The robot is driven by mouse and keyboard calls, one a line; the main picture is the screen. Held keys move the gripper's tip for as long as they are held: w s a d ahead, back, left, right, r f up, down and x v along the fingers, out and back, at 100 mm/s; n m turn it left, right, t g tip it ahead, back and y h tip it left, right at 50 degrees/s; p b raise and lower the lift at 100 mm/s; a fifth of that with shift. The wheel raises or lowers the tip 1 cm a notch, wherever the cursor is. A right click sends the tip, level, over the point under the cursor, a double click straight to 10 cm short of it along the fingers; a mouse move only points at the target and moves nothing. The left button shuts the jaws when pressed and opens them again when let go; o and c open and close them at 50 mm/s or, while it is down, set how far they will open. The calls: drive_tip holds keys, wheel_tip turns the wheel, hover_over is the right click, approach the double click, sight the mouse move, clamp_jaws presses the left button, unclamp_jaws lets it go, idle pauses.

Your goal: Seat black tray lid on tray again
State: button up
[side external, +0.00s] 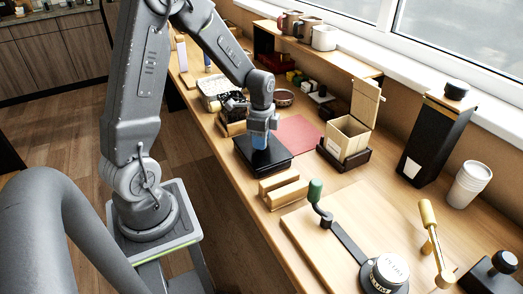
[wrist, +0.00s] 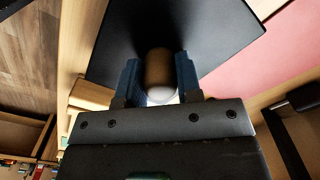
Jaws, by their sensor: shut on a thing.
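The black tray lid (side external: 279,158) is a flat, dark square under my gripper (side external: 260,141) in the side view. In the wrist view the lid (wrist: 215,30) fills the upper middle, and a brown rounded knob (wrist: 160,68) stands between the two blue fingers of my gripper (wrist: 159,78). The fingers are shut on this knob from both sides. The lid lies level at the black tray's place on the bench. The tray is mostly hidden under the lid, and I cannot tell whether a gap is left between them.
A pink mat (side external: 299,134) lies right behind the lid. Wooden blocks (side external: 284,189) stand close in front. An open wooden box (side external: 347,138) is to the right, and a portafilter-like tool with a green handle (side external: 315,190) lies on a board (side external: 310,245). Cluttered items stand to the left.

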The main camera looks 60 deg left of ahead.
drive_tip(key=shift+f, duration=0.15)
drive_tip(key=o, duration=1.1)
wheel_tip(320, 180, up, 14)
drive_tip(key=shift+f, duration=0.1)
idle(0.4)
